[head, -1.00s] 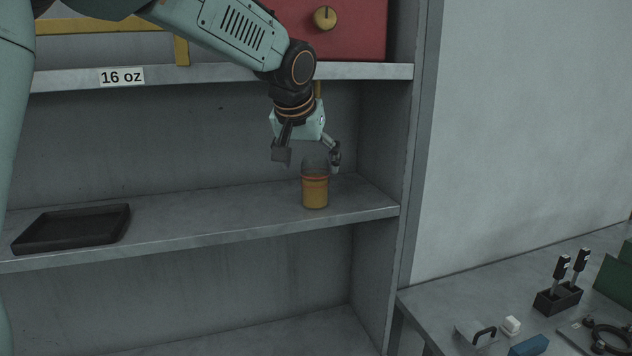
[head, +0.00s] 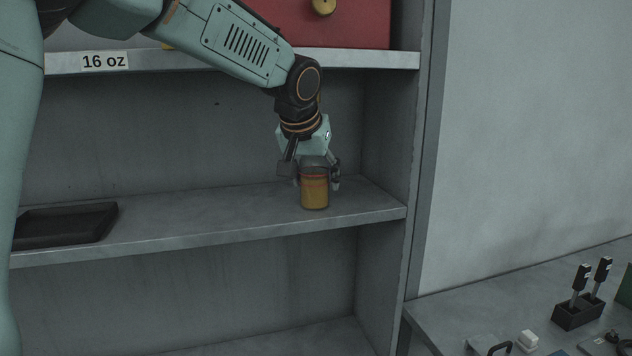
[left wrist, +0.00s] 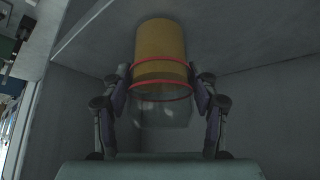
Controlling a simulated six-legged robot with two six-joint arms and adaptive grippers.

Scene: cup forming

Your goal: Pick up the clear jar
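The clear jar (head: 315,192) stands upright on the middle shelf (head: 225,216), near its right end. It holds amber-coloured contents, and red bands ring it. My left gripper (head: 316,180) points down over the jar, with its fingers on either side of the jar's upper part. In the left wrist view the jar (left wrist: 160,50) sits between the two fingers of the gripper (left wrist: 160,78), which are close to its sides near the red bands. The fingers look open around it; firm contact is not clear. My right gripper is not in view.
A black tray (head: 65,226) lies at the shelf's left. A red box (head: 330,28) stands on the upper shelf, whose edge carries a "16 oz" label (head: 105,61). The cabinet's side wall (head: 385,130) rises right of the jar. A bench (head: 450,312) holds small tools.

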